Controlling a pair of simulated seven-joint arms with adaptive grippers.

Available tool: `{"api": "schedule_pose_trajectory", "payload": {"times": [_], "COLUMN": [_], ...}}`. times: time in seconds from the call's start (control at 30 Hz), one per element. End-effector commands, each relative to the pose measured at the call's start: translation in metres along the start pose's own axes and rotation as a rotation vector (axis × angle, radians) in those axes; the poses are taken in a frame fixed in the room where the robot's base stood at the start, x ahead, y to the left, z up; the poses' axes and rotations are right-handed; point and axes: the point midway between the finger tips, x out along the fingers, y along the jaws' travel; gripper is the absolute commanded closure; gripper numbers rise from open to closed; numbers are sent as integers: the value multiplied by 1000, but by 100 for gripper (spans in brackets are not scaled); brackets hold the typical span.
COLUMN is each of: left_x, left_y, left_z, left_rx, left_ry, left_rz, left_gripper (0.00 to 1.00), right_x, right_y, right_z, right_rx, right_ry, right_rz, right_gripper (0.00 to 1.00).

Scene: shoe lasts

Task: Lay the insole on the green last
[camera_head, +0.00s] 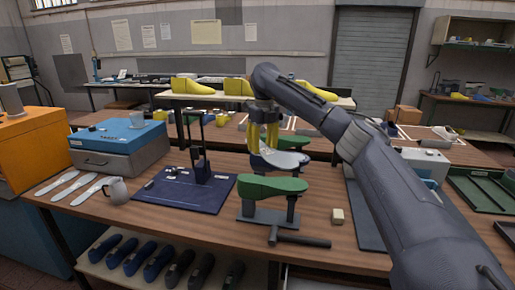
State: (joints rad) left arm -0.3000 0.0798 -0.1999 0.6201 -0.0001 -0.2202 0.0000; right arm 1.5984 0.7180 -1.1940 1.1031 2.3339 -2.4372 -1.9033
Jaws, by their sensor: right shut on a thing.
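A pale grey-white insole (286,160) hangs in the middle of the head view. My right gripper (264,148), with yellow fingers, reaches down from above and is shut on its left part. A green last (273,186) lies sole up on a dark stand at the front of the bench. The insole appears above and behind this last, apart from it, though the depth gap is hard to judge. My left gripper is not in view.
A second green last (290,142) stands farther back. A dark blue mat (183,196) with an upright tool stand lies to the left.

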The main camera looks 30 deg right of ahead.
Motion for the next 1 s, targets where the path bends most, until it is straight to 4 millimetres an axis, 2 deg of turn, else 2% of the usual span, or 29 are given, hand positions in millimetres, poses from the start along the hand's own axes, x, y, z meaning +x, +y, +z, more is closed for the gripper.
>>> {"api": "schedule_pose_trajectory", "payload": {"times": [0.3,0.5,0.7,1.0], "left_x": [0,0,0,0], "left_y": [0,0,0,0], "left_z": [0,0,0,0], "left_rx": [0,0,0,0], "left_ry": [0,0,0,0], "left_rz": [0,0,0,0], "left_gripper": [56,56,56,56], "right_x": [2,2,2,12], "right_y": [-11,-13,-14,-14], "right_z": [-4,-5,-5,-6], "right_rx": [-445,-642,-744,-770], "right_ry": [-1,-3,-4,-4], "right_rz": [16,23,27,30], "right_gripper": [75,75,75,75]}}
